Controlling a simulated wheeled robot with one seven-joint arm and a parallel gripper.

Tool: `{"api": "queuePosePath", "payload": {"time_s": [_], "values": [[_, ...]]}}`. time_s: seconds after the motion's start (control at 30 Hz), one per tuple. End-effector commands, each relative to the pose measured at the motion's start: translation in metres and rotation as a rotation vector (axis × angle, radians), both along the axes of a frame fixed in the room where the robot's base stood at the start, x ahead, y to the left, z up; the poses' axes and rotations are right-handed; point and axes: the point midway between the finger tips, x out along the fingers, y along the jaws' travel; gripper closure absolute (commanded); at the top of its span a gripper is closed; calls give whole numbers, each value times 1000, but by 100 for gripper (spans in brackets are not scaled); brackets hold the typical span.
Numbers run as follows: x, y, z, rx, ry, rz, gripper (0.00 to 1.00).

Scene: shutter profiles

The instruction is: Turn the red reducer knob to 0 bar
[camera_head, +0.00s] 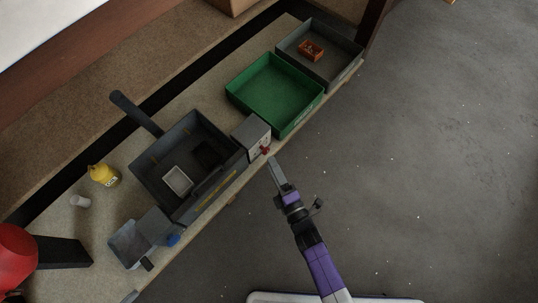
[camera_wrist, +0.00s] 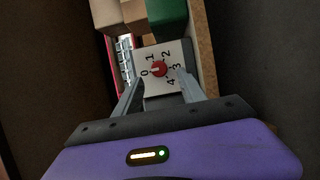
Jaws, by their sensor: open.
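The red reducer knob (camera_wrist: 158,69) sits on a pale dial plate (camera_wrist: 172,58) marked 0 to 4 in the wrist view. The 0 is on the plate's left and the 4 at its lower right. Which number the knob points to is too small to tell. In the head view the knob (camera_head: 265,150) is on the front face of a small grey box (camera_head: 250,134). My gripper (camera_wrist: 160,88) is open, its two fingers on either side of the plate's near part in the wrist view, with nothing between them. In the head view my gripper (camera_head: 272,161) is just in front of the knob.
A dark machine tub (camera_head: 150,175) stands left of the box. A green crate (camera_head: 237,92) and a grey crate (camera_head: 347,66) holding a small orange item (camera_head: 311,50) stand right of it. A yellow bottle (camera_head: 104,175) is on the bench. The floor (camera_head: 430,180) is clear.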

Motion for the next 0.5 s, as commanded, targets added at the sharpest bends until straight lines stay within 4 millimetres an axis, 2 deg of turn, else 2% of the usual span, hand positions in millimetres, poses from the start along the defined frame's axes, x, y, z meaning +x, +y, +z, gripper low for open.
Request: {"api": "queuePosePath", "payload": {"time_s": [0.2,0.5], "values": [[-23,-13,1,-1,0,0,52],[-27,-15,0,-1,0,1,52]]}}
